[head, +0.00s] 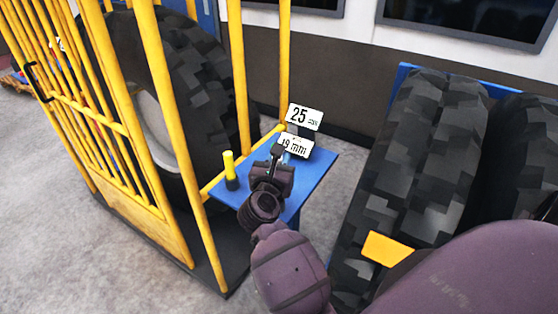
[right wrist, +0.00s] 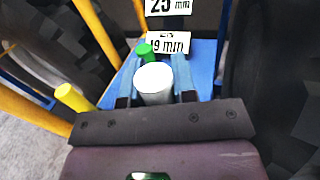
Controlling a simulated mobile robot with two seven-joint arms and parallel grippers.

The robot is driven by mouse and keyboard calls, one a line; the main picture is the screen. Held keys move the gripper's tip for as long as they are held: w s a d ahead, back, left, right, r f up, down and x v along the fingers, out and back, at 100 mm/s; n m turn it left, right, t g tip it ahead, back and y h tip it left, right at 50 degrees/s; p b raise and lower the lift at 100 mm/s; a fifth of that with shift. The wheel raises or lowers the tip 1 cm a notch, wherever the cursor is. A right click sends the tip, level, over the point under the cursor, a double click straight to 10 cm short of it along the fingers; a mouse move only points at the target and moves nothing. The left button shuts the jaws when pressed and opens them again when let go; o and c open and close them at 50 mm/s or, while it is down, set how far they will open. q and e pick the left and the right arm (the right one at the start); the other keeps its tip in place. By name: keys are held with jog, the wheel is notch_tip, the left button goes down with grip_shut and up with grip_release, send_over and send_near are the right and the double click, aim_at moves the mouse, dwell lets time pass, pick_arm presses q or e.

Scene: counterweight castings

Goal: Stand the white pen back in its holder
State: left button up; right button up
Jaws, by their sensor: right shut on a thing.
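My right gripper (head: 276,156) is over the small blue stand, shut on the white pen. In the right wrist view the white pen (right wrist: 153,86) is between the two fingers (right wrist: 153,76), its round end facing the camera. Its lower end is hidden, and I cannot tell whether it touches a holder. In the head view the arm and gripper hide the pen. A yellow pen (head: 229,164) stands in a dark holder (head: 232,184) on the left of the stand. A green pen (right wrist: 144,49) is just beyond the white one. My left gripper is not in view.
The blue stand (head: 317,172) carries a "19 mm" sign (head: 295,146); a "25 mm" sign (head: 304,117) is behind it. A yellow cage (head: 160,90) with a big tyre (head: 190,85) is on the left. More large tyres (head: 430,150) are close on the right.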

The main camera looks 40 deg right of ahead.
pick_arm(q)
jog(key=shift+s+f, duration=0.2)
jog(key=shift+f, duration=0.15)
pick_arm(e)
jog(key=shift+f, duration=0.3)
pick_arm(q)
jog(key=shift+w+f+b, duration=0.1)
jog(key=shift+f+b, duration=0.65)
jog(key=shift+b, duration=0.2)
pick_arm(e)
jog(key=shift+f, duration=0.95)
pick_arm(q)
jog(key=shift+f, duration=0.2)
pick_arm(e)
jog(key=shift+f, duration=0.15)
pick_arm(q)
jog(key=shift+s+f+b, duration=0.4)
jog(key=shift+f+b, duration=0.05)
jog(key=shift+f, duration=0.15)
pick_arm(e)
jog(key=shift+f, duration=0.45)
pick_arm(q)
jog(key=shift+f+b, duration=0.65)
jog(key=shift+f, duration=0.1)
pick_arm(e)
jog(key=shift+f, duration=0.95)
